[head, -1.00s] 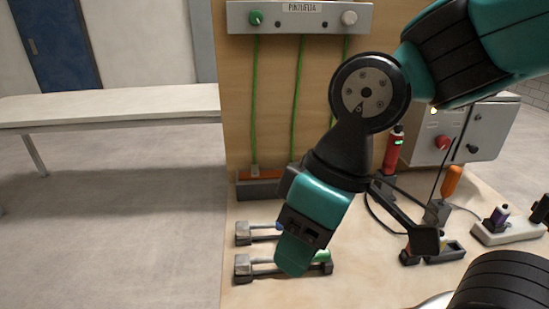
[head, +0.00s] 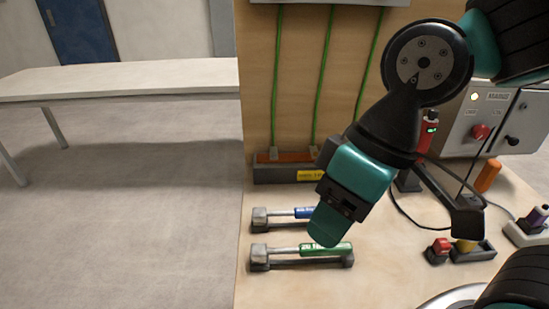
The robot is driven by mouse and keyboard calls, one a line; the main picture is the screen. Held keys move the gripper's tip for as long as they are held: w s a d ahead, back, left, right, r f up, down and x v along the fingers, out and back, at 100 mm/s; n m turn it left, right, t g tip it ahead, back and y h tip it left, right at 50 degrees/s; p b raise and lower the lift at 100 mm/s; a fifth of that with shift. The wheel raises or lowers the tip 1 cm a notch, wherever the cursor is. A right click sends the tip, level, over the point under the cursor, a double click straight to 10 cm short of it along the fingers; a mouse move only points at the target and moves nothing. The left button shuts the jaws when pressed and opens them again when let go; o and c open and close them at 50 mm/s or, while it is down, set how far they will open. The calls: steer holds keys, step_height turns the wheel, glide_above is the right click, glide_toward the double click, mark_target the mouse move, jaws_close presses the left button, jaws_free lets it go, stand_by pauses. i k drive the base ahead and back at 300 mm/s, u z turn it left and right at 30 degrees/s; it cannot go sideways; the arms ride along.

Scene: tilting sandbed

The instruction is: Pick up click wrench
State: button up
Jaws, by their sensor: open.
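Two wrenches lie in dark cradles on the wooden worktop in the head view. The nearer wrench has a green handle (head: 326,249) and a steel shaft pointing left. The one behind it has a blue handle (head: 304,212), its right end hidden by my gripper. I cannot tell from labels which one is the click wrench. My gripper (head: 327,235), teal and black, is above the worktop, just behind and over the green handle in the picture. It points down and left. Its jaws are open and hold nothing; the gap between them is hardly visible.
A red tool (head: 428,130) stands upright behind my arm. A grey control box (head: 497,118), an orange handle (head: 488,176) and a dark holder with red and yellow pieces (head: 470,252) are to the right. Worktop in front of the wrenches is clear. A white bench (head: 120,82) is at left.

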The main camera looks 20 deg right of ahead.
mark_target(260, 214)
steer(key=z, duration=2.9)
steer(key=k, duration=1.25)
steer(key=u, duration=1.85)
steer(key=i, duration=0.5)
steer(key=z, duration=0.05)
